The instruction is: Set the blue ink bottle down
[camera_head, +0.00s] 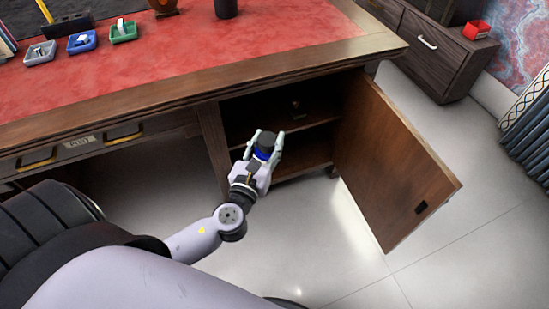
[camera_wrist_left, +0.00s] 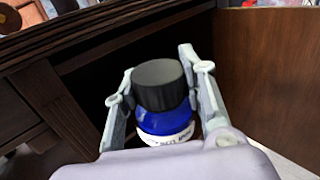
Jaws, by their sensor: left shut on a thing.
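The blue ink bottle (camera_wrist_left: 165,122) has a black cap and a white label; it also shows in the head view (camera_head: 263,153). My left gripper (camera_head: 265,145) is shut on the bottle and holds it upright in front of the open desk cabinet (camera_head: 290,103). In the left wrist view the bottle sits between the two fingers of the gripper (camera_wrist_left: 160,95). The cabinet has a shelf, with a small dark object (camera_head: 297,106) on it that I cannot make out. My right gripper is not in view.
The open cabinet door (camera_head: 395,160) swings out to the right. The red desk top (camera_head: 200,75) holds small trays, blue (camera_head: 82,42), grey (camera_head: 39,53) and green (camera_head: 123,31), and a dark cup (camera_head: 226,8). A dark side cabinet (camera_head: 440,60) stands at the back right. The floor (camera_head: 330,240) is clear.

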